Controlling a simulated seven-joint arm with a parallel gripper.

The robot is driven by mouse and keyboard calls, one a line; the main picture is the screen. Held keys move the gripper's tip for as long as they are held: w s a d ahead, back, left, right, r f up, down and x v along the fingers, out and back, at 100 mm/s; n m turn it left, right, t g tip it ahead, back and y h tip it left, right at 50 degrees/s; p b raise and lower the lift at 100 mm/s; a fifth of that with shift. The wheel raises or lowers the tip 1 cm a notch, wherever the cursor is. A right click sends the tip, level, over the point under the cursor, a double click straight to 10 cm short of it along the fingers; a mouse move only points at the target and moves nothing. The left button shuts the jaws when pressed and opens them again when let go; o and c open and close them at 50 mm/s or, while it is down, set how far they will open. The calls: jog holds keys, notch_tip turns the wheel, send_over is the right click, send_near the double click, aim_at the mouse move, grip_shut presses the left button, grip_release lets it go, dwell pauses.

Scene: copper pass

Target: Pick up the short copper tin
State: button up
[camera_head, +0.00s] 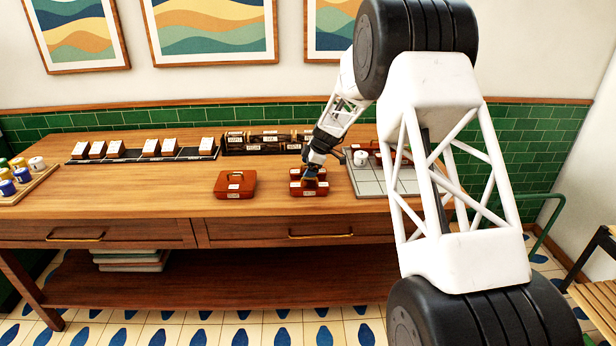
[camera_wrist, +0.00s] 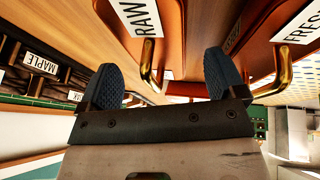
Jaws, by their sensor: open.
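Copper-brown tins with white labels and handles stand on the wooden table. One tin (camera_head: 235,186) stands alone, left of my gripper, in the head view. Two narrower tin shapes lie one behind the other at my gripper, the nearer one (camera_head: 309,191) in front; my gripper partly hides them. I cannot tell which is the short one. My gripper (camera_head: 312,176) is low over these tins. In the wrist view its blue pads (camera_wrist: 168,80) are apart, with a brass handle (camera_wrist: 149,64) showing between them beside a label reading RAW. Another handle (camera_wrist: 281,74) shows right of the right pad.
A grey gridded tray (camera_head: 366,184) with a white cup (camera_head: 360,158) stands right of my gripper. A dark labelled rack (camera_head: 262,142) stands behind. White-labelled blocks (camera_head: 115,149) stand on a dark strip at left. The table front between the tins and edge is clear.

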jog(key=shift+x, duration=0.85)
jog(key=c, duration=1.3)
jog(key=shift+r, duration=0.1)
jog(key=shift+r, duration=5)
